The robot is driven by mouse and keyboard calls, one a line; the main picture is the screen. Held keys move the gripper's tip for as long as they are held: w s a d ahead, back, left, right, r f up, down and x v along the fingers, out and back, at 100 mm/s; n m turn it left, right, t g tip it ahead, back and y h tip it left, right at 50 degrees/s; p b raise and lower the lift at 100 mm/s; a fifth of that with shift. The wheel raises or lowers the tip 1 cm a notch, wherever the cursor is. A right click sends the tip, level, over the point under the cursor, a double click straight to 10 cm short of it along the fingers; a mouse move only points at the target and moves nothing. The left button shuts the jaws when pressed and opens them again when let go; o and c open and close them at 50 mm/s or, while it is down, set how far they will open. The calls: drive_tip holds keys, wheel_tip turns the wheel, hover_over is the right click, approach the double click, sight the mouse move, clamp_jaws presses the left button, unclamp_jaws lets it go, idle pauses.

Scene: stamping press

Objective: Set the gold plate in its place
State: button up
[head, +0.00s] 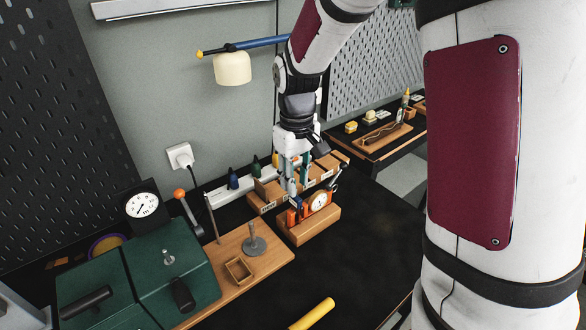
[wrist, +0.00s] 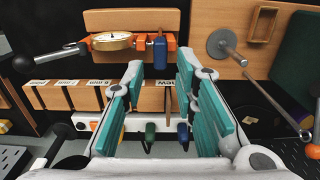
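My gripper (head: 291,186) hangs fingers down over the rack of labelled wooden blocks (head: 268,190). In the wrist view its teal finger pads (wrist: 160,80) stand apart with nothing clearly held between them. The dial also shows upright in the head view (head: 319,201). I cannot pick out a flat gold plate with certainty. The fingers hide part of the rack.
A green press (head: 165,265) stands at the left on a wooden board (head: 262,262) with a grey round-based post (head: 254,245). A yellow cylinder (head: 313,313) lies at the front. A white rail (head: 230,181) holds small coloured bottles behind the rack.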

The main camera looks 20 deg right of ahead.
drive_tip(key=shift+f+b, duration=0.95)
drive_tip(key=shift+f, duration=1.65)
drive_tip(key=shift+c, duration=0.3)
clamp_jaws()
drive_tip(key=shift+r+p, duration=1.15)
drive_tip(key=shift+r, duration=0.9)
